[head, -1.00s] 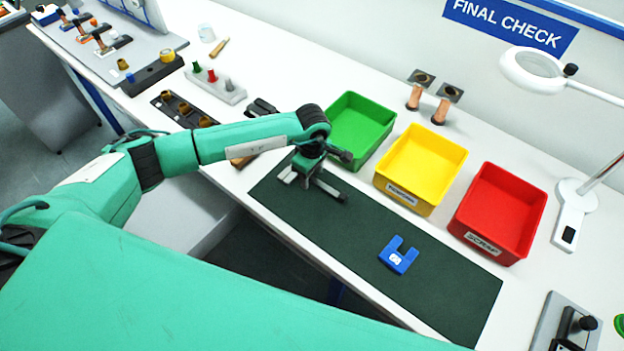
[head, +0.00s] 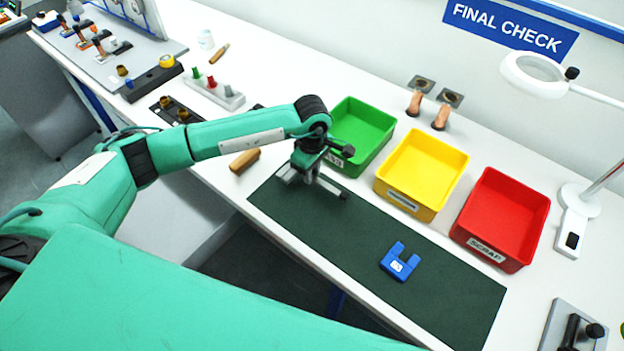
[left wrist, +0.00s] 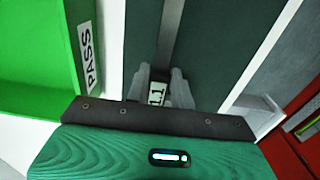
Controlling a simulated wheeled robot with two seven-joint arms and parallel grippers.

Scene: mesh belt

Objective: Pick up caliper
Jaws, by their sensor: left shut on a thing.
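My left gripper (head: 309,178) is low over the left end of the dark green mat, in front of the green bin. It points down and is shut on a grey thing with a small white display, which looks like the caliper (left wrist: 157,94). In the left wrist view, the fingers of my left gripper (left wrist: 160,82) stand either side of the display, and a grey bar runs away over the mat. In the head view the gripper hides most of the caliper. I cannot tell whether it touches the mat. My right gripper is not in view.
The mat (head: 330,235) also bears a blue U-shaped block (head: 400,262). Behind it stand green (head: 365,125), yellow (head: 428,165) and red (head: 505,215) bins. A wooden-looking block (head: 245,160) lies left of the mat. A magnifier lamp (head: 535,75) stands at right.

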